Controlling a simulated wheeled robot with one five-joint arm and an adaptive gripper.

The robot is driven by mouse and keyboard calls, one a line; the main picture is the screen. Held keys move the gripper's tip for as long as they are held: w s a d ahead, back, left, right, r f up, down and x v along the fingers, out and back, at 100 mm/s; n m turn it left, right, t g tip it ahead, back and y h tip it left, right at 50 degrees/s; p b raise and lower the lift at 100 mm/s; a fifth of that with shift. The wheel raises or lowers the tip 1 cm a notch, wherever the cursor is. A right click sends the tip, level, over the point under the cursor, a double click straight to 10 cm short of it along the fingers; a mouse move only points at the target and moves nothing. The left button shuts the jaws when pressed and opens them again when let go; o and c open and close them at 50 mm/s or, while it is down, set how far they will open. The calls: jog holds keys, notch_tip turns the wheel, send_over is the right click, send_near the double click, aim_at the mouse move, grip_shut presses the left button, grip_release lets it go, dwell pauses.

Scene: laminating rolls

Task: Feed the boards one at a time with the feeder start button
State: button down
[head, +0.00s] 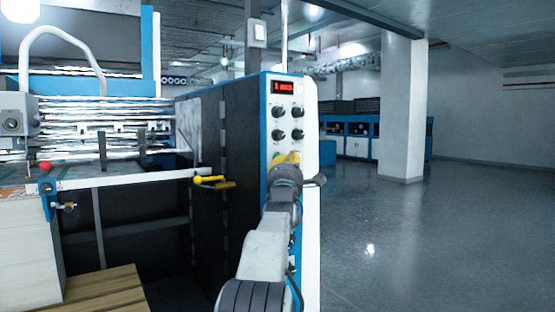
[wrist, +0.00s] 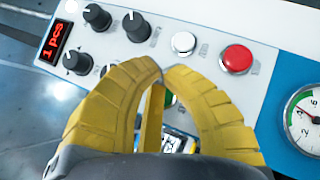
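The control panel (head: 289,100) stands on the end of the machine, facing me. Its red display (wrist: 55,42) reads "1 pcs". In the wrist view a white button (wrist: 184,43) and a red button (wrist: 237,58) lie just beyond my fingertips. A green part (wrist: 170,98), perhaps a button, shows between my yellow fingers and is mostly hidden. I cannot tell which is the feeder start button. My gripper (wrist: 163,70) is shut and empty, its fingertips together over the panel; it also shows in the head view (head: 286,157). A pale stack (head: 32,245), perhaps the boards, stands at left.
Several black knobs (wrist: 137,27) sit beside the buttons, and a pressure gauge (wrist: 304,118) is at the right. A yellow-handled lever (head: 212,181) juts out left of the panel. A wooden pallet (head: 105,292) lies low at left. The floor (head: 440,240) at right is clear.

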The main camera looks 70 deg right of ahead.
jog(key=c, duration=1.9)
grip_release()
grip_shut()
